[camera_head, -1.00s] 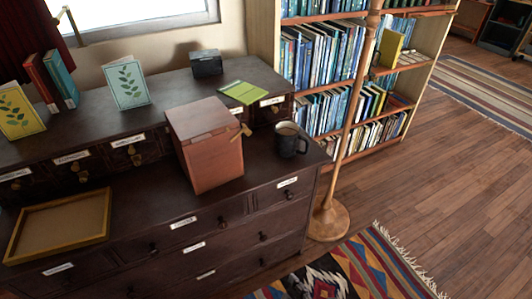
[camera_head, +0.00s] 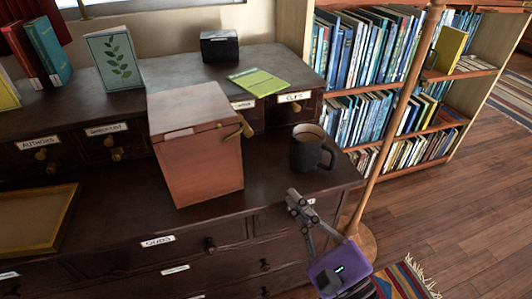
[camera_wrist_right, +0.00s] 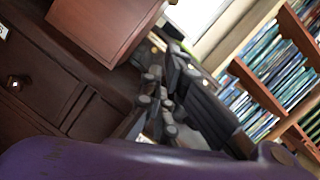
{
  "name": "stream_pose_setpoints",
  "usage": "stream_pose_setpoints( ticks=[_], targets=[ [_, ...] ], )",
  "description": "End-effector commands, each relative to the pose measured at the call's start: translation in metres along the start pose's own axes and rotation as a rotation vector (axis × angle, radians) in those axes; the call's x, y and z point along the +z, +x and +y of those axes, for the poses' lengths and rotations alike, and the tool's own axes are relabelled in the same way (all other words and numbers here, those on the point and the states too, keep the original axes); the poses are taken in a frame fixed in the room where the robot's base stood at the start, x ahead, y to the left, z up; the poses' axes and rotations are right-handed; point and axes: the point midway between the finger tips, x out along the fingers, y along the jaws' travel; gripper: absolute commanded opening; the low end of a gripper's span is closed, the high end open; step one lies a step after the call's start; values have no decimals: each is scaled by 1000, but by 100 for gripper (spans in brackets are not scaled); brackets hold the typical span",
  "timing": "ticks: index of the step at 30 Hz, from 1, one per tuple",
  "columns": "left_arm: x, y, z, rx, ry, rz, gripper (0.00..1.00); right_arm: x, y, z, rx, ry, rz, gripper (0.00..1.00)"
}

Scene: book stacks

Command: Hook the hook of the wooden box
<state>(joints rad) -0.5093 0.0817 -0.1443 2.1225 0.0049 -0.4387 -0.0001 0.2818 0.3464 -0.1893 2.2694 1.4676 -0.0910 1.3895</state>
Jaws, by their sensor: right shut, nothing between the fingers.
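The wooden box (camera_head: 200,165) stands upright on the dark dresser, its lid (camera_head: 187,108) down. A small brass hook (camera_head: 241,126) sits at the box's right side near the lid's edge; whether it is fastened is too small to tell. In the right wrist view the box (camera_wrist_right: 105,25) shows at the top, partly cut off. My right gripper (camera_head: 293,199) is shut and empty, in front of the dresser's edge, below and right of the box, apart from it. It also fills the middle of the wrist view (camera_wrist_right: 155,100). My left gripper is not in view.
A dark mug (camera_head: 311,150) stands right of the box, above my right gripper. A wooden tray (camera_head: 70,212) lies at the left. A green notepad (camera_head: 258,82) lies on the raised back shelf. A lamp pole (camera_head: 392,130) stands right of the dresser.

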Motion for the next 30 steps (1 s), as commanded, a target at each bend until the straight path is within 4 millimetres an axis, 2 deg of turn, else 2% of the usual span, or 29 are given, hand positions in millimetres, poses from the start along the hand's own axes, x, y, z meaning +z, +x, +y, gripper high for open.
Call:
stream_pose_setpoints(
  ticks=[8, 11, 14, 26, 27, 30],
  targets=[
    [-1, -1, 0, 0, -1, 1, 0, 0, 1, 0, 1, -4, 1, 0],
    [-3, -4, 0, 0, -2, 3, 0, 1, 8, -1, -1, -5, -1, 0],
    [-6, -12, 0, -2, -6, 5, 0, 3, 22, -2, -2, -6, -3, 0],
    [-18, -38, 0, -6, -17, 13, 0, 3, 106, -1, 0, -5, -3, 0],
    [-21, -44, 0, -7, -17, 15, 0, 13, 105, -2, -2, -3, -2, 0],
    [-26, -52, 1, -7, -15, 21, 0, 26, 107, -2, -2, -5, -1, 0]
  ],
)
